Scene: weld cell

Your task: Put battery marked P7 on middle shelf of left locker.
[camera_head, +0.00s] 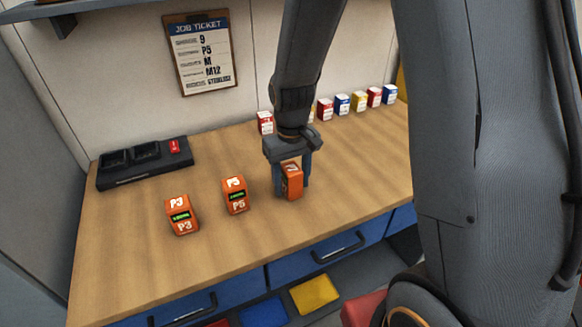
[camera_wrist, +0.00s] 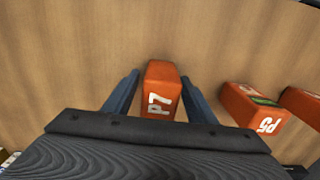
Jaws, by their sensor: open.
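The orange battery marked P7 (camera_head: 292,181) stands on the wooden workbench, right of the other batteries. In the wrist view the battery (camera_wrist: 161,88) shows its P7 label between the two fingers. My gripper (camera_head: 291,178) is over it from above, open, with one finger on each side. In the wrist view my gripper (camera_wrist: 160,96) shows small gaps beside the battery. The left locker and its middle shelf are not identifiable in these views.
Batteries P5 (camera_head: 236,195) and P3 (camera_head: 181,214) stand left of P7 on the workbench (camera_head: 130,250). A black charger (camera_head: 145,162) sits at the back left. Several small coloured boxes (camera_head: 342,104) line the back. A job ticket (camera_head: 202,52) hangs on the wall. Blue drawers (camera_head: 330,250) are below.

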